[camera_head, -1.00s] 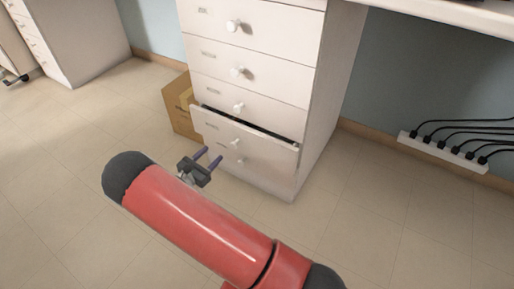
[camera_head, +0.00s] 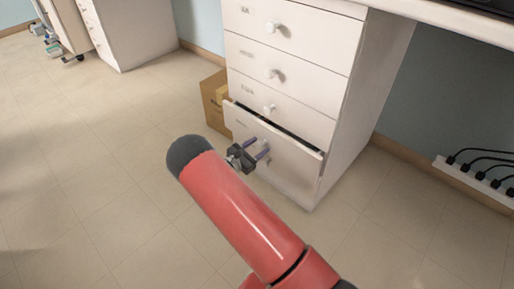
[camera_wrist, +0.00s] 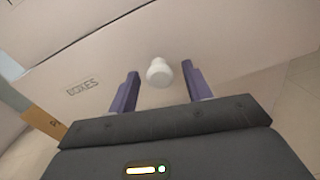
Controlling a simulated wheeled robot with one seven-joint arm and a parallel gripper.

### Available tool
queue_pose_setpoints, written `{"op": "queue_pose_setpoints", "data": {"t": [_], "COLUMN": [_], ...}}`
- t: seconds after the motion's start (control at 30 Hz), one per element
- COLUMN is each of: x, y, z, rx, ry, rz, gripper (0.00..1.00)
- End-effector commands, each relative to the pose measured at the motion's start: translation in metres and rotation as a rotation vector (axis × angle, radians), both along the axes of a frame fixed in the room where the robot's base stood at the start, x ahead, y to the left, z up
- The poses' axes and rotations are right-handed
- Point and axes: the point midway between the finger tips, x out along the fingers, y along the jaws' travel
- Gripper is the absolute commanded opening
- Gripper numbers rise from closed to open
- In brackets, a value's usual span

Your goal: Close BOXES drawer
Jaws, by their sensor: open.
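The BOXES drawer (camera_head: 298,165) is a white front low in the white cabinet. It stands slightly open, with a dark gap along its top edge. In the wrist view its front (camera_wrist: 235,75) carries the label BOXES (camera_wrist: 82,88) and a round white knob (camera_wrist: 159,72). My gripper (camera_head: 263,150) is in front of this drawer, pointing at it. Its two purple fingers are open, one on each side of the knob in the wrist view (camera_wrist: 160,70). I cannot tell whether they touch the drawer front.
The drawers above (camera_head: 290,62) look shut. A cardboard box (camera_head: 214,100) stands on the floor left of the cabinet. A power strip (camera_head: 470,180) with black cables lies at the right wall. The tiled floor (camera_head: 90,190) at the left is clear.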

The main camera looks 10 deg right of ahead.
Motion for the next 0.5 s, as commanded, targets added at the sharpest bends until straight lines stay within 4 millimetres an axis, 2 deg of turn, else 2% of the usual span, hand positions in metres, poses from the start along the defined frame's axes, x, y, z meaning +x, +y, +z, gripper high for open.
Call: {"op": "queue_pose_setpoints", "data": {"t": [0.17, 0.5], "x": [0.0001, -0.0002], "y": [0.0000, 0.0001], "z": [0.0001, 0.0001], "rx": [0.000, 0.000], "ry": [0.000, 0.000], "rz": [0.000, 0.000], "gripper": [0.48, 0.04]}}
